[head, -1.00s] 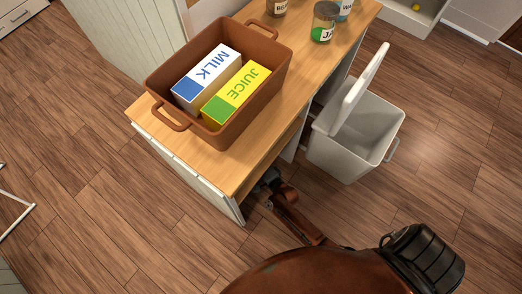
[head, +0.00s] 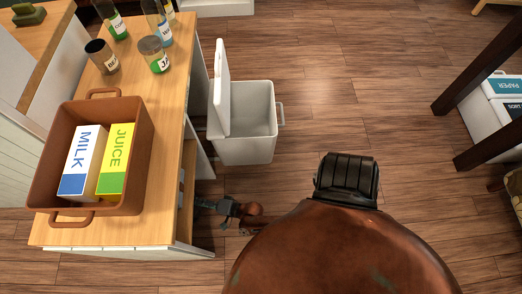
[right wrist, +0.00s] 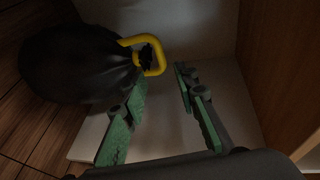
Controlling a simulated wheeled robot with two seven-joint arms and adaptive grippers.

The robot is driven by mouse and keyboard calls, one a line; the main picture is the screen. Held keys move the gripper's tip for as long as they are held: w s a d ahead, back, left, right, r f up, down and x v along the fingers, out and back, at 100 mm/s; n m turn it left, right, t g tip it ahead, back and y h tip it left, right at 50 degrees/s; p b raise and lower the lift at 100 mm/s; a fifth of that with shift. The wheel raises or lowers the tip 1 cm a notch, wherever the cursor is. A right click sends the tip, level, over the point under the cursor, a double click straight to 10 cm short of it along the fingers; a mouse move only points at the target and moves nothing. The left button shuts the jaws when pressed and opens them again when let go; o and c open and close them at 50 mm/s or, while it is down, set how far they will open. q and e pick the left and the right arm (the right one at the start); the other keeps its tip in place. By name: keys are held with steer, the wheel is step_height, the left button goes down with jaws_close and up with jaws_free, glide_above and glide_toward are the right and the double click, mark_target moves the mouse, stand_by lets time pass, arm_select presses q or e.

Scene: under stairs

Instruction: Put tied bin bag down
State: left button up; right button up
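The black tied bin bag (right wrist: 75,65) is in the upper left of the right wrist view, with a yellow loop handle (right wrist: 153,66) at its knot. My right gripper (right wrist: 160,78) is open, its green-padded fingers apart. The loop lies just beyond and between the fingertips, and the fingers are not closed on it. What the bag rests on is too dark to tell. The bag does not show in the head view.
A white bin (head: 245,150) with its lid up stands beside the wooden counter (head: 165,120). The counter holds a brown crate (head: 140,165) with milk and juice cartons, plus several jars and bottles. Paper-labelled white bins (head: 503,86) stand far right. The middle floor is clear.

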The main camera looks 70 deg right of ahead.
steer(key=s+a+f+n+g+y, duration=0.1)
steer(key=s+a+n+g+y, duration=0.25)
steer(key=s+n+g, duration=0.95)
steer(key=s+d+r+n+h, duration=0.1)
steer(key=s+d+r+n, duration=0.1)
steer(key=s, duration=1)
steer(key=s+d+r+n+g+h, duration=0.1)
steer(key=s+d+r, duration=0.3)
steer(key=s, duration=0.9)
steer(key=shift+d+r+n+h, duration=0.15)
steer(key=shift+r+n+h, duration=0.35)
steer(key=shift+n, duration=0.2)
